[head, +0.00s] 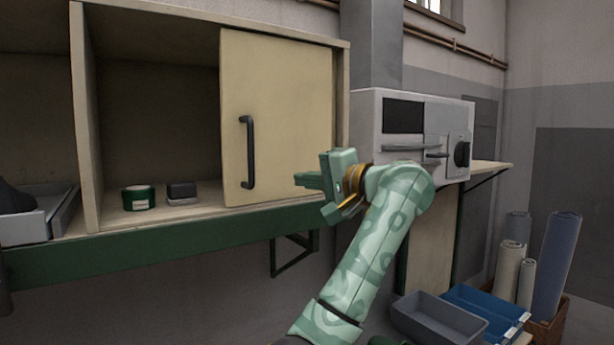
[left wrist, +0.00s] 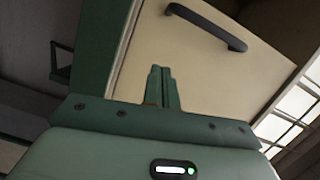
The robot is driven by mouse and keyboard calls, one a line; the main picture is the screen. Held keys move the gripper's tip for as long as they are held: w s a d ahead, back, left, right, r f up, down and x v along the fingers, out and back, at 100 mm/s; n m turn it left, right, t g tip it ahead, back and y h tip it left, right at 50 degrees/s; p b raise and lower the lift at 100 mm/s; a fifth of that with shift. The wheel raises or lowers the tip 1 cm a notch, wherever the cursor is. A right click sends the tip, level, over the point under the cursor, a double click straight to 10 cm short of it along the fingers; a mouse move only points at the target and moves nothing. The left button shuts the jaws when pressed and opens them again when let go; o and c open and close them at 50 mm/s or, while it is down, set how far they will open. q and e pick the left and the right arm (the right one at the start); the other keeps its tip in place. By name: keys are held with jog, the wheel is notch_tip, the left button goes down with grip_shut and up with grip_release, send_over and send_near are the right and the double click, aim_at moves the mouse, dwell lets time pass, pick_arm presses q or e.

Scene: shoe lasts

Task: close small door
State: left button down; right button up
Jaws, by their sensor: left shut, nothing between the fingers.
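A cream door panel (head: 280,110) with a black bar handle (head: 248,152) covers the right part of the wooden cabinet (head: 85,130). The cabinet's middle compartment shows open to its left. My left gripper (head: 308,180) is shut and empty, just right of the handle and near the panel's lower right part. I cannot tell whether it touches the panel. In the left wrist view the shut fingers (left wrist: 162,85) point at the cream door (left wrist: 200,75), with its black handle (left wrist: 207,25) beyond them. My right gripper is not in view.
A green tin (head: 138,198) and a small dark block (head: 182,190) sit in the open compartment. A grey tray (head: 60,215) lies at far left. A grey machine (head: 410,120) stands right of the cabinet. Bins (head: 440,320) and rolls (head: 560,260) stand lower right.

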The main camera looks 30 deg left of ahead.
aim_at(264, 184)
pick_arm(q)
jog(key=a+p, duration=0.1)
jog(key=a, duration=0.1)
jog(key=a+p, duration=0.1)
jog(key=a, duration=0.4)
jog(key=shift+w+a+p, duration=0.2)
jog(key=shift+w+p, duration=0.1)
jog(key=shift+p, duration=0.1)
jog(key=shift+s+a+f+p, duration=0.2)
jog(key=shift+s+p, duration=0.05)
jog(key=shift+s, duration=0.25)
jog(key=shift+s+a+f+p, duration=0.15)
jog(key=shift+s+p, duration=0.1)
jog(key=shift+s, duration=0.25)
jog(key=shift+s+a+f, duration=0.1)
jog(key=shift+s+a, duration=0.05)
jog(key=shift+s, duration=0.45)
jog(key=shift+s+f, duration=0.1)
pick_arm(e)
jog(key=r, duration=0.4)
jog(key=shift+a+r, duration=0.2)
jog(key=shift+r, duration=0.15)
